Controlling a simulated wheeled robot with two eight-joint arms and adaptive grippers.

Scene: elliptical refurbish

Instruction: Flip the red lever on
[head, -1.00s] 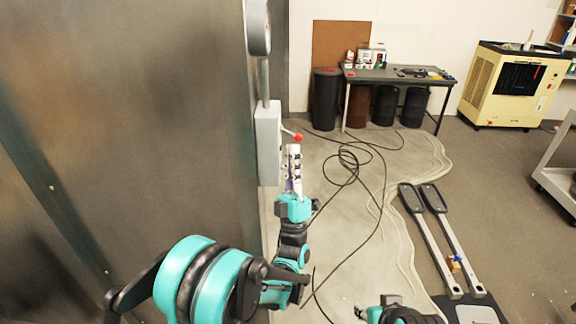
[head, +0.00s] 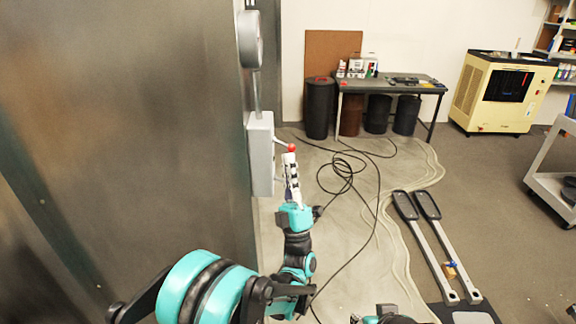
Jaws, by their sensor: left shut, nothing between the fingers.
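The red lever (head: 291,148) is a red ball knob on a short rod. It sticks out to the right from a grey switch box (head: 261,155) on the edge of a large metal panel. My left gripper (head: 289,160) is shut and empty, pointing up with its white fingertips right below the red knob. The fingertips look close to or touching the knob; I cannot tell which. Only a small part of my right arm shows at the bottom edge, and its gripper is not in view.
The metal panel (head: 130,120) fills the left side. Black cables (head: 345,175) lie on the floor to the right. A dark table (head: 385,84) with bins below stands at the back, beside a cream machine (head: 500,92). A long two-railed thing (head: 436,245) lies at right.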

